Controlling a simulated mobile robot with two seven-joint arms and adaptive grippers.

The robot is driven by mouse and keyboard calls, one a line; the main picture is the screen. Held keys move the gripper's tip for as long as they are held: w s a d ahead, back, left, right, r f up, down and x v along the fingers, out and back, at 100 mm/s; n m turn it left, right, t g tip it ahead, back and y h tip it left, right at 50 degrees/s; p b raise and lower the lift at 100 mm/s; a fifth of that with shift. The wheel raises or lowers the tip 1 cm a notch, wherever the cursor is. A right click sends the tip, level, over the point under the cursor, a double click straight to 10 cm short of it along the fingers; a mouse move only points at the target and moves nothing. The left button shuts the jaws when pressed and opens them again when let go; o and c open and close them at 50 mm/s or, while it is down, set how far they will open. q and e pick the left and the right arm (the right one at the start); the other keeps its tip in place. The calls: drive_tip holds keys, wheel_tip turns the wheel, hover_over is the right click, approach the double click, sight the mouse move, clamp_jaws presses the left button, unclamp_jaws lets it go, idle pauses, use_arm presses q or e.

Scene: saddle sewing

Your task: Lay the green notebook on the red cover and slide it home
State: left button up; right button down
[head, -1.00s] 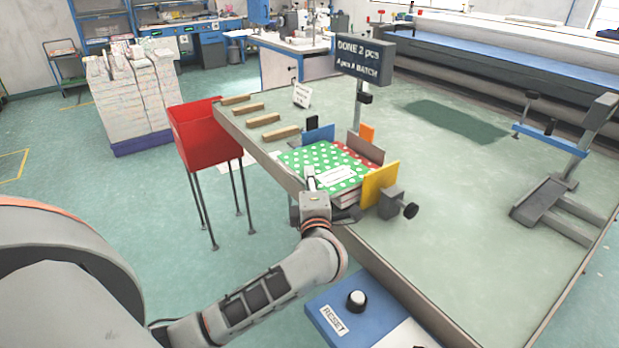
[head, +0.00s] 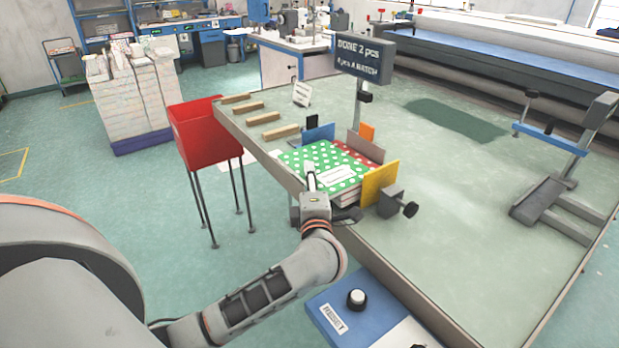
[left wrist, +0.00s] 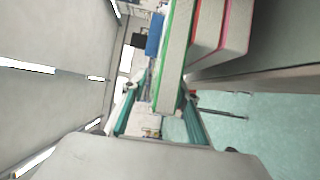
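The green notebook with white dots (head: 302,160) lies flat on top of the stack at the table's near left edge. A strip of the red cover with white dots (head: 367,164) shows along its right side, so the two are offset. In the left wrist view the green notebook's edge (left wrist: 172,85) runs between my teal fingers, with the pink-red edge of the cover (left wrist: 228,28) beside it. My left gripper (head: 311,182) is at the notebook's near left edge, one finger on top; it looks shut on the notebook. My right gripper is not in view.
Blue (head: 319,134), grey (head: 365,146), orange (head: 367,131) and yellow (head: 380,183) plates stand around the stack. A dark clamp knob (head: 410,210) sits beside the yellow one. Wooden strips (head: 281,132) and a red bin (head: 206,136) are to the left.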

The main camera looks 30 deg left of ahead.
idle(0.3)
use_arm(q)
drive_tip(key=shift+s+a+p, duration=0.25)
drive_tip(key=shift+s+p, duration=0.2)
drive_tip(key=shift+s, duration=0.1)
drive_tip(key=shift+s+a+p, duration=0.2)
drive_tip(key=shift+s+p, duration=0.25)
drive_tip(key=shift+s, duration=0.1)
drive_tip(key=shift+s+a, duration=0.2)
drive_tip(key=shift+s, duration=0.25)
drive_tip(key=shift+s+a, duration=0.2)
drive_tip(key=shift+s, duration=0.25)
drive_tip(key=shift+s+a, duration=0.35)
drive_tip(key=shift+s, duration=0.5)
drive_tip(key=shift+s+a, duration=0.35)
drive_tip(key=shift+s, duration=0.55)
drive_tip(key=shift+s+a, duration=0.35)
drive_tip(key=shift+s, duration=0.5)
drive_tip(key=shift+f, duration=0.1)
